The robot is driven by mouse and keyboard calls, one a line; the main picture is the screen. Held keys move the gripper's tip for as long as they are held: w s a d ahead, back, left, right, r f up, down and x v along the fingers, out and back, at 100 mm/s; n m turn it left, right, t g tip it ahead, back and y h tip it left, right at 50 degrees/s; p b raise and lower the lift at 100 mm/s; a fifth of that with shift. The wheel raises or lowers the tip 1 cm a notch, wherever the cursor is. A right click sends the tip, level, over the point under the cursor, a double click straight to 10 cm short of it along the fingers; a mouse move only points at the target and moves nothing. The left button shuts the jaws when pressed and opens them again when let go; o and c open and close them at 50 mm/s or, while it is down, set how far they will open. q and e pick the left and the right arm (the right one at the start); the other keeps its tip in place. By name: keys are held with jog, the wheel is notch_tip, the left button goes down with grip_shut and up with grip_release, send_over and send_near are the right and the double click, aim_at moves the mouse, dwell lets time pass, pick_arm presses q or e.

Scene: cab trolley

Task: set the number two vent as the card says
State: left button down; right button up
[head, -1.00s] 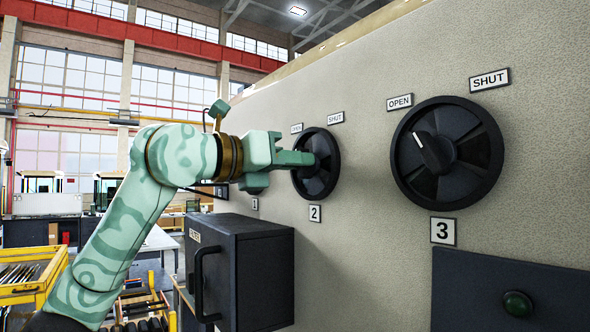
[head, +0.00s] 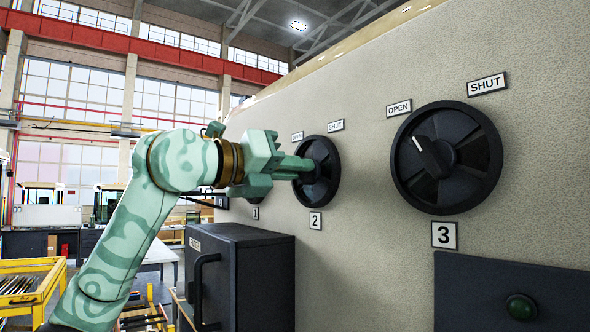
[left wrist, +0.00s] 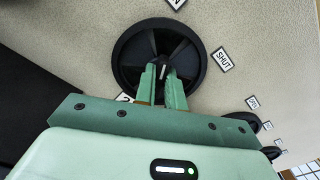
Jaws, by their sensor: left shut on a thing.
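The number two vent (head: 325,192) is a round black dial on the beige wall, above its "2" plate (head: 315,220). OPEN (head: 297,137) and SHUT (head: 336,126) labels are above it. My left gripper (head: 308,167) reaches it from the left and is shut on its knob. In the left wrist view the fingers (left wrist: 163,80) stand either side of the knob, whose white mark (left wrist: 163,71) shows between them. The SHUT label (left wrist: 222,60) is right of the dial (left wrist: 130,58) there. The knob's exact setting is hard to read. I see no card. My right gripper is out of view.
The number three vent (head: 470,152) is to the right, its white mark toward OPEN. A dark box with a handle (head: 262,285) stands below the number two vent. A yellow cart (head: 40,298) stands at lower left.

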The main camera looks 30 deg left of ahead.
pick_arm(q)
jog(key=c, duration=1.5)
grip_release()
jog(key=shift+s, duration=0.1)
jog(key=b+v, duration=0.3)
jog(key=v, duration=1.3)
jog(key=shift+s+a+b, duration=0.1)
jog(key=shift+s+b, duration=0.05)
jog(key=shift+b, duration=0.15)
